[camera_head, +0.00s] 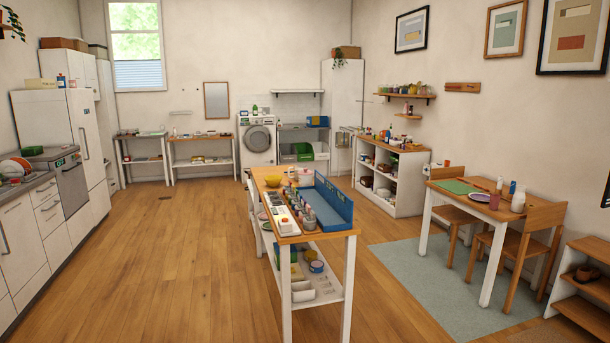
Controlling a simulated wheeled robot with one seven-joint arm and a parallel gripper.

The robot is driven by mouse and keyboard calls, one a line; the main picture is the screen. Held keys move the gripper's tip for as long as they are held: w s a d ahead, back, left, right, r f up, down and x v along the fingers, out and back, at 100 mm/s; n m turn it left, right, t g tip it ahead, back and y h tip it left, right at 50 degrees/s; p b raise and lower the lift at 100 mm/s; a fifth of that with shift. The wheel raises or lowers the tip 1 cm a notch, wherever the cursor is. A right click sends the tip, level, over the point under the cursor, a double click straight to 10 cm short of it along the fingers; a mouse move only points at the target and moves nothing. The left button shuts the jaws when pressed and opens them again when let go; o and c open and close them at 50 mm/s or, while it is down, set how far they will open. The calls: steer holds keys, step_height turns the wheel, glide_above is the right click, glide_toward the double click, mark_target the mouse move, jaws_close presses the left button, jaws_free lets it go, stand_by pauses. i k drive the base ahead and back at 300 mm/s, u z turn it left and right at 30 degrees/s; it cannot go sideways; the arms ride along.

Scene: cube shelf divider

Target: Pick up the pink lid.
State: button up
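I cannot pick out a pink lid for certain. A small pale pink item (305,178) stands toward the far end of the narrow island table (335,233), beside the blue tray. It is too small to tell whether it is a lid. A pinkish-red cup (494,201) stands on the dining table at the right. My gripper and arm are not in view.
The island bears a blue tray (327,204) and several small items, with a lower shelf below. Wooden floor (155,250) is open to its left. Right of it, the dining table (467,202) and chairs (520,240) stand on a rug (420,275).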

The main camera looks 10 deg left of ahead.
mark_target(306, 172)
steer(key=z, duration=0.2)
steer(key=i, duration=6.7)
steer(key=u, duration=1.55)
steer(key=i, duration=1.05)
steer(key=u, duration=4)
